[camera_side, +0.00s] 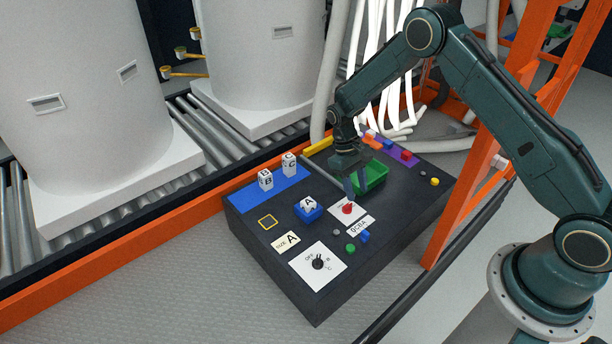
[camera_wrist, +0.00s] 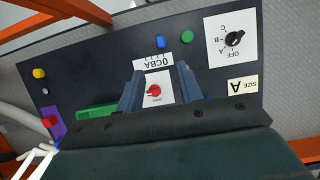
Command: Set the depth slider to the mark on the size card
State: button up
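The size card (camera_side: 286,241) lies at the front left of the dark panel and reads "SIZE A"; it also shows in the wrist view (camera_wrist: 242,86). A white strip marked 0, C, B, A (camera_side: 360,226) lies beside a white plate (camera_side: 338,218) bearing a red knob (camera_side: 348,209). A blue piece (camera_side: 365,238) stands close to the strip's front side. I cannot tell which part is the depth slider. My gripper (camera_wrist: 158,88) is open, its two fingers on either side of the red knob in the wrist view. I see no contact with the knob.
A black dial (camera_side: 318,263) on a white plate and a green button (camera_side: 350,248) are near the front. A blue tray with block A (camera_side: 308,207), blocks B (camera_side: 266,180) and C (camera_side: 289,165), and a green bin (camera_side: 373,175) surround the gripper.

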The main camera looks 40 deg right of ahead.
aim_at(366, 232)
jog(key=x, duration=1.3)
jog(key=shift+s+f, duration=0.2)
jog(key=shift+f, duration=0.1)
grip_shut()
